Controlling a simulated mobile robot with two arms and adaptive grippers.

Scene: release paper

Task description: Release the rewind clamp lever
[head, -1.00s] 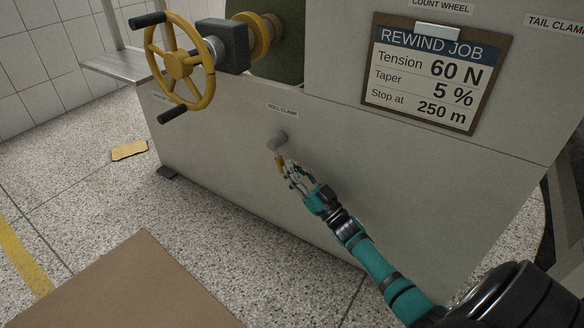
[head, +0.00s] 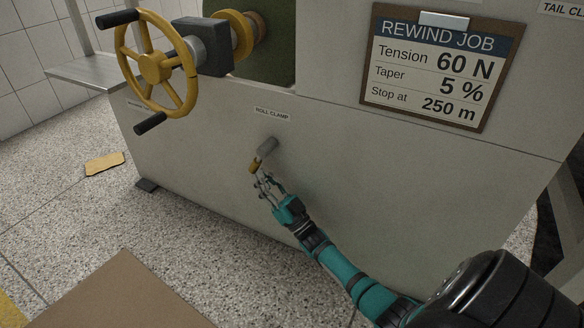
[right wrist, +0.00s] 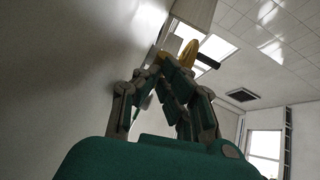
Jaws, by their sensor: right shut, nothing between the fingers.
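The roll clamp lever shows in the head view, with a grey hub (head: 267,147) on the machine's front panel and a short yellow grip (head: 254,165) pointing down and left. My right gripper (head: 262,178) is just below the yellow grip, its fingertips close to or touching it. It is shut with nothing between its fingers. In the right wrist view, the fingers (right wrist: 165,72) point up along the panel, with a small yellow piece at their tips that may be the grip. My left gripper is not in view.
A yellow handwheel (head: 157,64) with black handles stands out from the panel at upper left. A "ROLL CLAMP" label (head: 273,114) is above the lever. A clipboard (head: 436,68) hangs at upper right. A brown board (head: 115,295) and a yellow piece (head: 104,163) lie on the floor.

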